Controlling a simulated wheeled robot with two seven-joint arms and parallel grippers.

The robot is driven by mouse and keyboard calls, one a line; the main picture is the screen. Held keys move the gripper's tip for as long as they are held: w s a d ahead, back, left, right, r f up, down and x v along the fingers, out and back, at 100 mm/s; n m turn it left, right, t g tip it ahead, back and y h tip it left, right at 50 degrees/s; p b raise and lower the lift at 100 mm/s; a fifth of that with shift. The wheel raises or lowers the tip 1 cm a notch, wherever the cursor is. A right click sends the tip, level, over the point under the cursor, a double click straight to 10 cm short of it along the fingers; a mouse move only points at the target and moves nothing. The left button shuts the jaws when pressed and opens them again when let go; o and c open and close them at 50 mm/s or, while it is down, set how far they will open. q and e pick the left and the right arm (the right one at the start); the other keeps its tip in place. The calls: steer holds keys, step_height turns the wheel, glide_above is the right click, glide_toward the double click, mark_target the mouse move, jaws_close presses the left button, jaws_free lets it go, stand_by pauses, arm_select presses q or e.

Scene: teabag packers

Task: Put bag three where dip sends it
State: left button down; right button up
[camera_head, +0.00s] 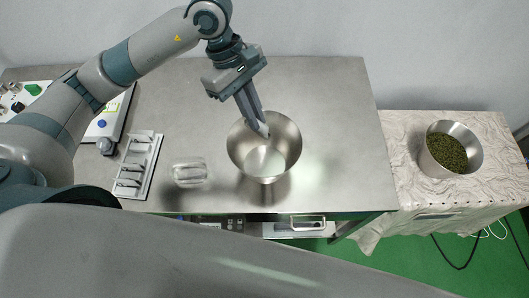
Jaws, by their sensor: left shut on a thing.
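My left gripper (260,126) reaches down over the far rim of an empty-looking shiny metal bowl (284,150) in the middle of the grey table. It is shut on a small pale teabag (265,130), mostly hidden by the fingers. I cannot read which bag it is. A white rack (149,160) with several dark-marked slots stands to the left. My right gripper is out of view.
A clear, box-like object (190,173) lies between rack and bowl. A white device (112,118) with knobs is at the left. A second metal bowl (472,140) of green leaves stands on a marbled side table (400,135). The grey table's (335,90) back right is clear.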

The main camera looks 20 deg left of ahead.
arm_select(q)
steer(key=shift+f, duration=0.1)
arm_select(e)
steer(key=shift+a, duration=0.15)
arm_select(q)
steer(key=shift+f, duration=0.8)
steer(key=shift+f+b, duration=0.55)
steer(key=shift+f, duration=1.55)
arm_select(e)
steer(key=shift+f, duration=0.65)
arm_select(q)
steer(key=c, duration=1.8)
jaws_free()
